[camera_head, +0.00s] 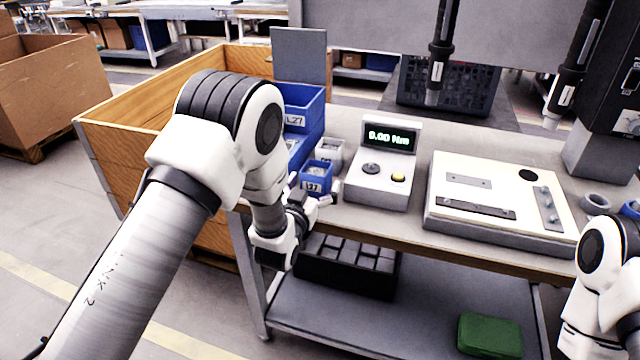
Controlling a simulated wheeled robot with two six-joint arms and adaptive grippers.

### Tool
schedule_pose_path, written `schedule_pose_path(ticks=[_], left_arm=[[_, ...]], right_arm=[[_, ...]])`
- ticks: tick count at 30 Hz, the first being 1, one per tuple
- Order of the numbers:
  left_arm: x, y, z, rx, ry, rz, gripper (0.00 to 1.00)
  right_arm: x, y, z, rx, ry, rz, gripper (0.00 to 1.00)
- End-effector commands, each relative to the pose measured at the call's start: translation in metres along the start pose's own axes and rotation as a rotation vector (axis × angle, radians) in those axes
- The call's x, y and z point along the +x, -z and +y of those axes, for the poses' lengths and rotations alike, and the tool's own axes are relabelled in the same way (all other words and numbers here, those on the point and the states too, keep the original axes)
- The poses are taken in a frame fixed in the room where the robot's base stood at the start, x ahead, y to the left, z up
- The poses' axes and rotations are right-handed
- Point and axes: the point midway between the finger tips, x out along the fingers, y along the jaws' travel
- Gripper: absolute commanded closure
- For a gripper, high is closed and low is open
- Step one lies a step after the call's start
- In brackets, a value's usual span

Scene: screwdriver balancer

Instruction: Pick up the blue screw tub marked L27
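A small blue screw tub marked L27 (314,183) stands near the front left edge of the bench, with its label facing me. My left gripper (318,197) is at the front of this tub, its fingers low and close around it. The fingers look spread, with the tub between or just behind them; I cannot tell whether they touch it. A larger blue bin (303,112), also labelled with what reads as L27, stands behind, partly hidden by my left arm. My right arm is at the lower right edge; its gripper is out of the picture.
A grey tub (328,152) stands just behind the small blue one. A torque display box (385,165) reading 0.00 Nm is to its right, then a white fixture plate (500,200). Screwdrivers (440,50) hang above the bench. A wooden crate (140,100) borders the left.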

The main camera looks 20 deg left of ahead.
Motion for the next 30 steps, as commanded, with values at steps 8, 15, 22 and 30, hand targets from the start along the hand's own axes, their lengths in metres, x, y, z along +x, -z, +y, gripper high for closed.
schedule_pose_path(ticks=[8, 15, 22, 30], left_arm=[[0.037, 0.0, -0.002, 0.0, 0.002, -0.003, 0.06], [0.037, 0.0, -0.002, 0.0, 0.001, -0.005, 0.35], [0.037, 0.0, -0.002, 0.0, 0.001, -0.004, 0.8], [0.037, 0.0, -0.002, 0.0, 0.001, -0.005, 0.8]], right_arm=[[-0.003, 0.0, 0.0, 0.0, 0.0, -0.001, 1.0], [-0.003, 0.0, 0.0, 0.0, 0.0, -0.001, 1.0], [-0.003, 0.0, 0.0, 0.0, 0.0, -0.001, 1.0], [0.0, 0.0, 0.0, 0.0, 0.0, -0.001, 1.0]])
